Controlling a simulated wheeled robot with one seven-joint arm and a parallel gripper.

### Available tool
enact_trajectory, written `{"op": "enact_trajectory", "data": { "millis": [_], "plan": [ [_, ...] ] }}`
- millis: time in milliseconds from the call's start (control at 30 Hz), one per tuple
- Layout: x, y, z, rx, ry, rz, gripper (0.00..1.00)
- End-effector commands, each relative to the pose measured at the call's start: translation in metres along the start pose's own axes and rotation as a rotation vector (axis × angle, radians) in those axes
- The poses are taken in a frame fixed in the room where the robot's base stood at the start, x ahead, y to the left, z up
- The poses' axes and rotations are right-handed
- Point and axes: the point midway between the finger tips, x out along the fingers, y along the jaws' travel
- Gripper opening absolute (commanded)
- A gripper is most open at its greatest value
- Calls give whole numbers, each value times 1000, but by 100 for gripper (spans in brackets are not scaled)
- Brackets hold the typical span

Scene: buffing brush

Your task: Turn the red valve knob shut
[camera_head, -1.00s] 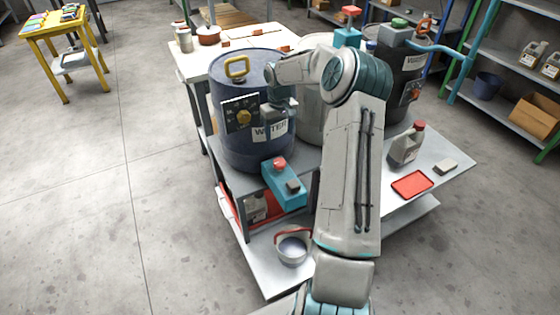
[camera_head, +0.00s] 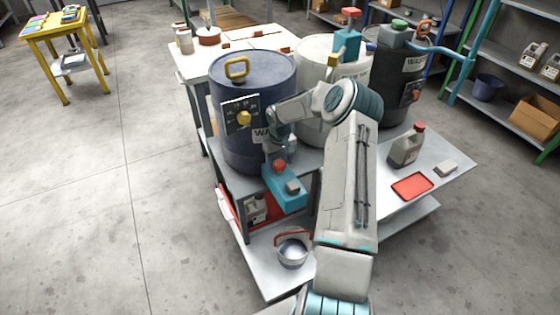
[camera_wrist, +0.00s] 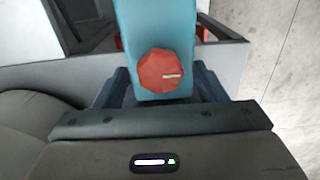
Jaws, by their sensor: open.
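The red valve knob (camera_head: 279,167) sits on a teal block (camera_head: 291,199) at the front of the blue barrel. The faceted knob also shows close up in the wrist view (camera_wrist: 162,71), with a white mark pointing right. My gripper (camera_head: 278,157) is just above the knob in the head view. In the wrist view my open gripper (camera_wrist: 162,86) has one dark blue finger on each side of the teal block, near the knob. Nothing is held. I cannot tell whether the fingers touch anything.
The blue barrel (camera_head: 240,78) with a yellow handle stands close behind my gripper. A white barrel (camera_head: 313,58) and a black barrel (camera_head: 393,95) stand to its right. A bucket (camera_head: 292,250) sits on the lower shelf. A red tray (camera_head: 412,186) lies at right.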

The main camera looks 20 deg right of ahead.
Motion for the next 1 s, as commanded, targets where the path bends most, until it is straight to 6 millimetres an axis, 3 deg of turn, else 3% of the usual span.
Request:
{"op": "enact_trajectory", "data": {
  "millis": [167, 333, 367, 667, 1000],
  "plan": [
    [0, 0, 0, 0, 0, 0, 64],
    [0, 0, 0, 0, 0, 0, 23],
    [0, 0, 0, -1, 0, 0, 20],
    [0, 0, 0, 22, 0, 1, 20],
    [1, 0, -1, 215, 2, 4, 20]
  ]
}}
